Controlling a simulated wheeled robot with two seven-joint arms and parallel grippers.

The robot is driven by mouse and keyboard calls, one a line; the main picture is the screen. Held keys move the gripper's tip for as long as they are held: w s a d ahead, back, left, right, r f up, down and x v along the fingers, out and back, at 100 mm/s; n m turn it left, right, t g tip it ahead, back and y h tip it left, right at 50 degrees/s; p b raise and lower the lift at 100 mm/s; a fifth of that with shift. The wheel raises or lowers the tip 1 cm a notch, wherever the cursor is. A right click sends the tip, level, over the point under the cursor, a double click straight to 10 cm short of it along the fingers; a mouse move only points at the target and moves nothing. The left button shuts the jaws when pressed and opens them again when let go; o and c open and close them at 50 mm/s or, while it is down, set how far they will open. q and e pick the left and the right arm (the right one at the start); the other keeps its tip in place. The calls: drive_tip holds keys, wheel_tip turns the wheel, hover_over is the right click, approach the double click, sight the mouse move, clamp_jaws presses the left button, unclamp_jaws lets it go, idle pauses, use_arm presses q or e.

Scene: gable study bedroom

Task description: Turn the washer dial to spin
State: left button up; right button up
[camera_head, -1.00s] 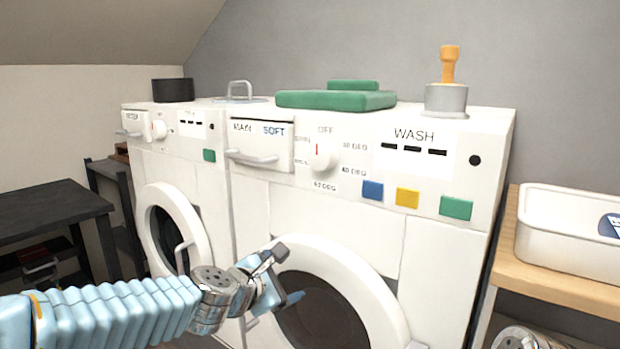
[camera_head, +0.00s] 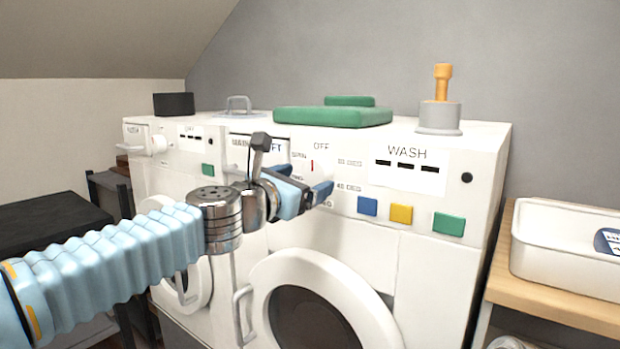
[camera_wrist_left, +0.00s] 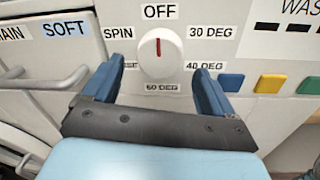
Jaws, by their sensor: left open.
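The washer (camera_head: 420,262) is white, with a control panel lettered WASH. Its white round dial (camera_head: 314,165) has a red mark. In the left wrist view the dial (camera_wrist_left: 168,62) has its mark pointing straight up at the OFF label (camera_wrist_left: 158,11). The SPIN label (camera_wrist_left: 119,32) is at the dial's upper left. My left gripper (camera_head: 303,180) is open in front of the panel, partly covering the lower labels. In the left wrist view its blue fingers (camera_wrist_left: 157,83) stand either side of the dial's lower part, apart from it. My right gripper is not in view.
A second white machine (camera_head: 180,160) stands to the left. The drawer handle (camera_wrist_left: 45,80) is left of the fingers. Blue (camera_head: 367,206), yellow (camera_head: 401,214) and green (camera_head: 449,224) buttons are right of the dial.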

sight(312, 176)
use_arm(q)
drive_tip(key=shift+x, duration=1.5)
drive_tip(key=c, duration=1)
